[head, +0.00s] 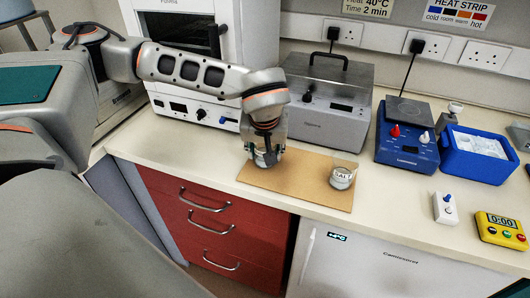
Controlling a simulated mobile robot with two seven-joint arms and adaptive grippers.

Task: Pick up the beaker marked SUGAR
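My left gripper (264,158) points down over the left part of the brown board (300,183). A clear beaker (262,159) is between its fingers, and most of it is hidden by them. I cannot read its label, nor tell whether the fingers press on it or only stand around it. Another glass beaker (342,176) stands upright at the right end of the board, and its label reads SALT. No label reading SUGAR is legible. My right gripper is not in view.
Behind the board stands a grey water bath (327,103), with a white cabinet instrument (185,60) to its left. A blue hot plate (407,140), blue tub (476,152), small white switch box (445,208) and yellow timer (500,229) are at right. Counter between board and hot plate is clear.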

